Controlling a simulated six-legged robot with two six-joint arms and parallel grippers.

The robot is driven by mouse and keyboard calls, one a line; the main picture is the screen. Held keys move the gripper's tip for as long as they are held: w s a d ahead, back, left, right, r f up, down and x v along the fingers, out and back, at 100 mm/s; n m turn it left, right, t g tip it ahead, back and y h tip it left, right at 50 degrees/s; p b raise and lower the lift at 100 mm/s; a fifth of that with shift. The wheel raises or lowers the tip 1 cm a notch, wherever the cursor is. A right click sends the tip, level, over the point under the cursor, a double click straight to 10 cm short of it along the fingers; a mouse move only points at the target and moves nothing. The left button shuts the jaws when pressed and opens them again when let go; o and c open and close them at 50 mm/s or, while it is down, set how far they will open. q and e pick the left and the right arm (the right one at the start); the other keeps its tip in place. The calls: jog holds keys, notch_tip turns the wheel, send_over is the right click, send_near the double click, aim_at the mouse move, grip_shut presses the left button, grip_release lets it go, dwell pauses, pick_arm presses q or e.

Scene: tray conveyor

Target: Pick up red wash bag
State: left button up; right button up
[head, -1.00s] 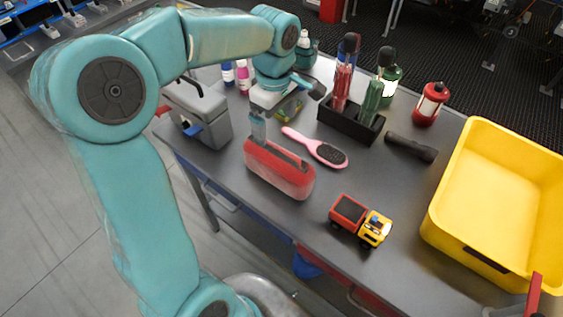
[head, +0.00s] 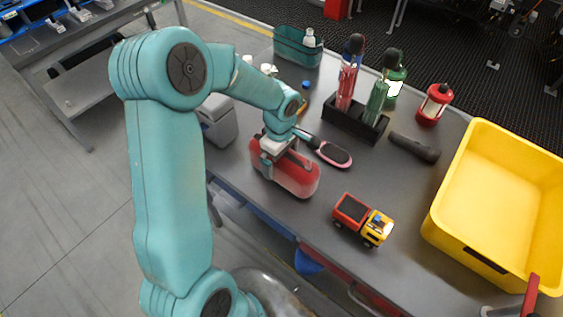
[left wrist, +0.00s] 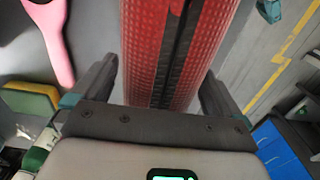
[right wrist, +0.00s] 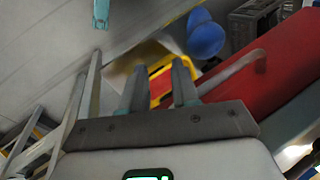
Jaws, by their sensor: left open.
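The red wash bag (head: 296,178) lies on the grey table, left of the toy truck, with a dark zip strip along its top. It fills the middle of the left wrist view (left wrist: 144,50). My left gripper (head: 276,168) is over the bag's left end in the head view. In the left wrist view its open fingers (left wrist: 158,85) stand on either side of the bag. Whether they touch it I cannot tell. My right gripper (right wrist: 158,85) shows in the right wrist view with its fingers apart and nothing between them.
A pink hairbrush (head: 333,154) lies close behind the bag. A toy truck (head: 362,219) and a yellow bin (head: 492,185) stand to the right. A black holder (head: 352,122) with bottles stands behind. A grey case (head: 218,122) is partly hidden behind my left arm.

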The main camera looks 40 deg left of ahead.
pick_arm(q)
jog(key=shift+d, duration=0.1)
jog(key=c, duration=1)
jog(key=shift+c, duration=1.4)
jog(key=shift+w+r, duration=0.1)
jog(key=shift+r, duration=0.1)
